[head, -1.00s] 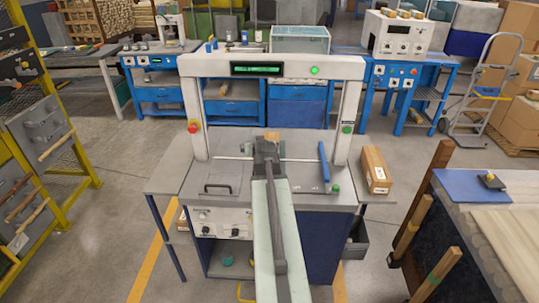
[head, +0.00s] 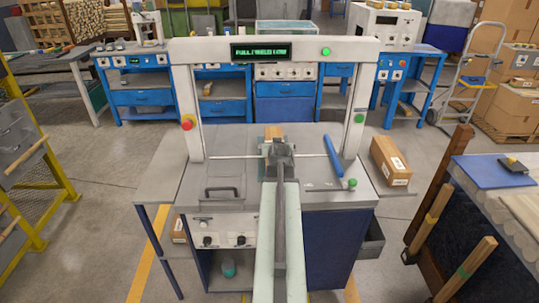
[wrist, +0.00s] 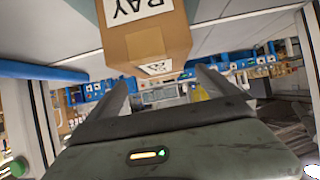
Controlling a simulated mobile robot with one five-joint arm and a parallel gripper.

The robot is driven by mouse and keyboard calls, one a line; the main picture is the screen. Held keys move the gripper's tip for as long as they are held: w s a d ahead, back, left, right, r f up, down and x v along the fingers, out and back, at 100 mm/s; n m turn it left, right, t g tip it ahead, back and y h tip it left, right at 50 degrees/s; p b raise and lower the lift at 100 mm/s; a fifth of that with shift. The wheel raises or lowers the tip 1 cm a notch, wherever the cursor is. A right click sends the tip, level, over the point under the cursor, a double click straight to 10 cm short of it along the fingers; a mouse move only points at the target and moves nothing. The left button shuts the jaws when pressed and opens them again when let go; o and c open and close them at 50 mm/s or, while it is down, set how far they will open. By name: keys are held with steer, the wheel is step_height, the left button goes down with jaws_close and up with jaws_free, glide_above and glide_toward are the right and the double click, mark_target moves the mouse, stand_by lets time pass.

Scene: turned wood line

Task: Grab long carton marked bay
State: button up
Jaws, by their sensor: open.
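A brown carton (head: 273,132) lies on the grey bench top under the white portal frame, just beyond my gripper (head: 279,147); the arm hides part of it. In the wrist view the carton (wrist: 148,47) is at the top centre, cut by the edge. The carton appears beyond the tips, not gripped. A second, longer-looking carton (head: 391,161) sits on the right side shelf; its label is too small to read.
The white portal frame (head: 190,110) stands around the work area. A blue bar (head: 333,156) and a dark handle (head: 222,193) are on the bench. Another carton (head: 178,229) is low at left. A table with wooden posts (head: 466,270) stands at right.

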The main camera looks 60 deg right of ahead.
steer(key=b+x, duration=0.3)
steer(key=x, duration=0.5)
steer(key=shift+w+d+r, duration=0.1)
steer(key=shift+r, duration=0.15)
